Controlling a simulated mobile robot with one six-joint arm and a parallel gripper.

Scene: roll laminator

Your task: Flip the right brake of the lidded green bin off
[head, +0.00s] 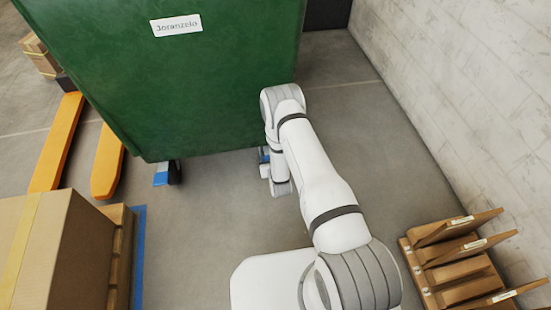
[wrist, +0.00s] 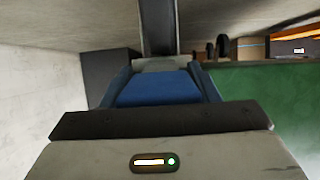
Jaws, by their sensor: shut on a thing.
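The lidded green bin (head: 215,75) stands ahead, with a white name label on its front. Its right brake (head: 263,156) shows as a small blue piece under the bin's front right corner, mostly hidden by my arm. In the wrist view a blue pedal (wrist: 155,88) fills the space just in front of my gripper's body, with a dark upright part behind it. My gripper (head: 265,171) is low at that corner, shut on the blue pedal. The pedal's tilt is hard to judge. The left brake (head: 161,174) is another blue pedal by a dark castor.
A pale block wall (head: 460,90) runs along the right. A wooden rack (head: 455,262) stands at the lower right. A carton (head: 60,250) on a pallet is at the lower left, and yellow forks (head: 108,165) lie left of the bin. Floor between is clear.

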